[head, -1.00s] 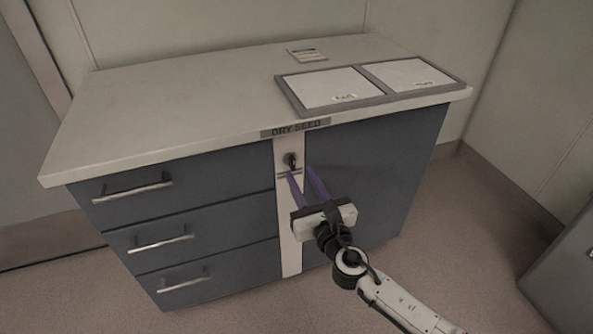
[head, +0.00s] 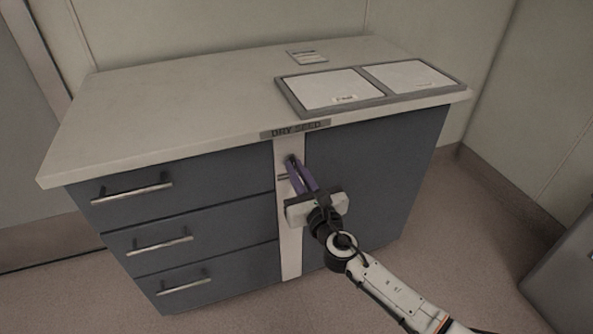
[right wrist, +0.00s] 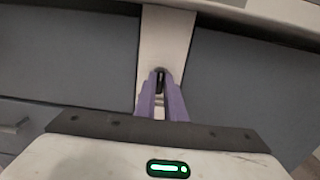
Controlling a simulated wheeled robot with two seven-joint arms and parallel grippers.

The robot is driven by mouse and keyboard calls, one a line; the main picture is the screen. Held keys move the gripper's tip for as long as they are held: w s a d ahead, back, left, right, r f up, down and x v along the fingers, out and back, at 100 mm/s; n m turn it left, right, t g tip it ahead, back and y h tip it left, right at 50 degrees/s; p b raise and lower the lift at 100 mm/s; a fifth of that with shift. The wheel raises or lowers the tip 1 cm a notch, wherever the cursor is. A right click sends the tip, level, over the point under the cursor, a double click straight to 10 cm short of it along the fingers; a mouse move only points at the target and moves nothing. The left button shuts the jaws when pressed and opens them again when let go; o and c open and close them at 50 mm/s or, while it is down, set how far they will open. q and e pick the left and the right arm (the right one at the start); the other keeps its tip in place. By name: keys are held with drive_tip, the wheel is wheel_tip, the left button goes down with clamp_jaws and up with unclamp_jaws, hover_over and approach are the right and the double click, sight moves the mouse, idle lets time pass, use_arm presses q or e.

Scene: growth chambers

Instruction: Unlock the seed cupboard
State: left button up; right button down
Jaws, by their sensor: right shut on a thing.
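The seed cupboard (head: 370,170) is dark blue-grey with a pale top and a "DRY SEED" label (head: 295,129) at its front edge. A pale upright strip (head: 290,235) on its front carries a small dark lock piece (right wrist: 160,78), a key or knob, near the top. My right gripper (head: 293,164) has its purple fingers shut on this piece at the strip. The fingers hide most of it in the head view. The right wrist view shows its dark end between the fingertips. My left gripper is not in view.
Several drawers with bar handles (head: 135,188) are left of the strip. A grey-framed tray (head: 383,97) with two white panels and a small card (head: 307,57) lie on the top. A grey unit (head: 565,265) stands at the right. The floor between is clear.

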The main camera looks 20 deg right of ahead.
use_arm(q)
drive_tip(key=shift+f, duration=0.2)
use_arm(e)
drive_tip(key=m+b, duration=0.1)
drive_tip(key=m, duration=0.3)
drive_tip(key=shift+d+f+m, duration=0.1)
drive_tip(key=shift+m, duration=0.2)
drive_tip(key=m+b, duration=0.1)
drive_tip(key=m, duration=0.1)
drive_tip(key=shift+m, duration=0.4)
drive_tip(key=m+b, duration=0.1)
drive_tip(key=m, duration=0.2)
drive_tip(key=shift+d+m, duration=0.1)
drive_tip(key=shift+m, duration=0.3)
drive_tip(key=m, duration=0.3)
drive_tip(key=shift+f, duration=0.1)
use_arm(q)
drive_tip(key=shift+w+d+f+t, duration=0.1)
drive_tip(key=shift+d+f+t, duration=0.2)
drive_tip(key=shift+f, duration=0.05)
use_arm(e)
drive_tip(key=shift+m, duration=1.9)
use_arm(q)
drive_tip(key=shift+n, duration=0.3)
